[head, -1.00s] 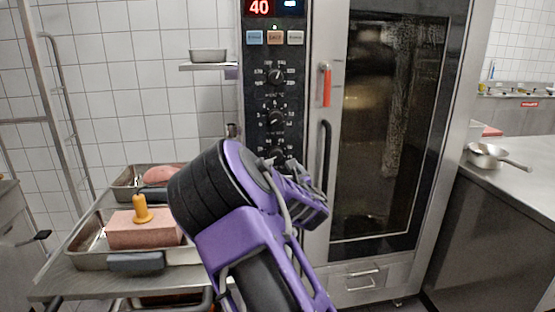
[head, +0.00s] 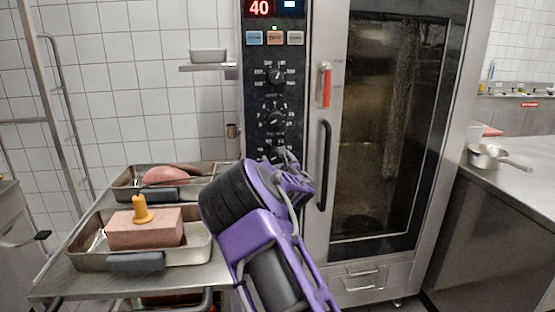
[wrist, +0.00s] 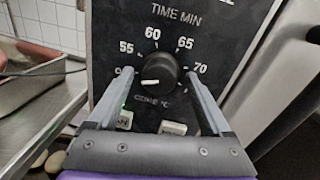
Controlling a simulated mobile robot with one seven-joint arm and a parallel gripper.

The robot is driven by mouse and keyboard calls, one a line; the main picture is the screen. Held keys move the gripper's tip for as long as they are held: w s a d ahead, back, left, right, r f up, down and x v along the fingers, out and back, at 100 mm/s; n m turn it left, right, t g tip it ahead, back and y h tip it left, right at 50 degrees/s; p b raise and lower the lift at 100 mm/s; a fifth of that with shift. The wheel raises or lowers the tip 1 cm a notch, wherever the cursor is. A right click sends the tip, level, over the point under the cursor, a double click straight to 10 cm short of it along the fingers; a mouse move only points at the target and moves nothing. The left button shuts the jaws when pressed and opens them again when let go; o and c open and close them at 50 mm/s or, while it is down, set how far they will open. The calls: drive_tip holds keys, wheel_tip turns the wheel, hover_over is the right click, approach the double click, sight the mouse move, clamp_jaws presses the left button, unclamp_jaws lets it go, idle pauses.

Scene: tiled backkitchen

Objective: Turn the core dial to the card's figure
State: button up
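The core dial (wrist: 160,70) is a round black knob with a white pointer, labelled CORE °C below. Its pointer is turned left, toward the leftmost mark, which is partly hidden by my finger. The figures 55, 60, 65 and 70 run round it. My gripper (wrist: 163,74) is open, one finger on each side of the dial; I cannot tell whether they touch it. In the head view my gripper (head: 288,168) is at the lowest dial on the oven panel and hides most of it. I see no readable card.
The oven (head: 405,130) has two dials above and a red display reading 40. Its door handle (head: 324,165) is just right of my gripper. A left-hand table holds trays of meat (head: 145,228). A small bowl (head: 208,55) sits on a shelf.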

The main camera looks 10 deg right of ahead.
drive_tip(key=c, duration=1.2)
